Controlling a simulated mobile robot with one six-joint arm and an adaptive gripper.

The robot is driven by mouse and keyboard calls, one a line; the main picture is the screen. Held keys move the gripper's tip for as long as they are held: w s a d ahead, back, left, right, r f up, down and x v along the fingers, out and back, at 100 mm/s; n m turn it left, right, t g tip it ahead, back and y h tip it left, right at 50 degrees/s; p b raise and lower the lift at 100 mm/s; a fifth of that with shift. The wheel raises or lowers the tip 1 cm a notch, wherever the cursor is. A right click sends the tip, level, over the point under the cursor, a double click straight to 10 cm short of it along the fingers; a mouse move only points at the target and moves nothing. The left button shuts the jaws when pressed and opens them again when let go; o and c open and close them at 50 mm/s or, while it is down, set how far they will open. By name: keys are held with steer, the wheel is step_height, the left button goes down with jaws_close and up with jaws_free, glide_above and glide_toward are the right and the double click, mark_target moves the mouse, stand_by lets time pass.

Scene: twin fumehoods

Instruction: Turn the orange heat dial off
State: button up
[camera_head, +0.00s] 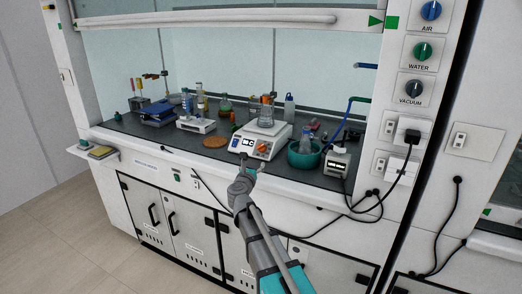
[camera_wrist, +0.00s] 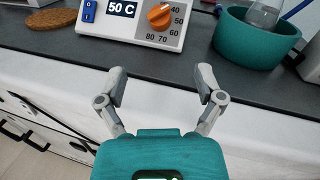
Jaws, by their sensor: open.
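The orange heat dial (camera_wrist: 159,17) is on the front panel of a white hotplate (camera_wrist: 110,32), right of a display reading 50 C (camera_wrist: 122,8). Numbers 40 to 80 curve around the dial's right and lower side. A blue switch (camera_wrist: 89,11) is at the panel's left. In the head view the hotplate (camera_head: 261,137) stands on the dark worktop with glassware on its plate, and the dial (camera_head: 263,148) shows as a small orange spot. My gripper (camera_wrist: 161,88) is open and empty, in front of the hotplate and apart from the dial.
A teal bowl (camera_wrist: 256,45) holding glassware stands right of the hotplate. A brown round mat (camera_wrist: 52,17) lies to its left. A small white device (camera_head: 337,162) with cables is farther right. The raised sash (camera_head: 210,19) hangs above. The worktop's front strip is clear.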

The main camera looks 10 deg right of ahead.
mark_target(261, 148)
steer(key=shift+w, duration=0.1)
steer(key=x, duration=1.3)
steer(key=shift+w+d, duration=0.15)
steer(key=shift+w, duration=0.15)
steer(key=c, duration=1.1)
steer(key=shift+d+r+n+y+p, duration=0.1)
steer(key=shift+n+y+p, duration=0.45)
steer(key=shift+n+y, duration=1.05)
steer(key=shift+n+y+p, duration=0.35)
steer(key=shift+n+y, duration=0.25)
steer(key=shift+n, duration=0.6)
steer(key=o, duration=1.1)
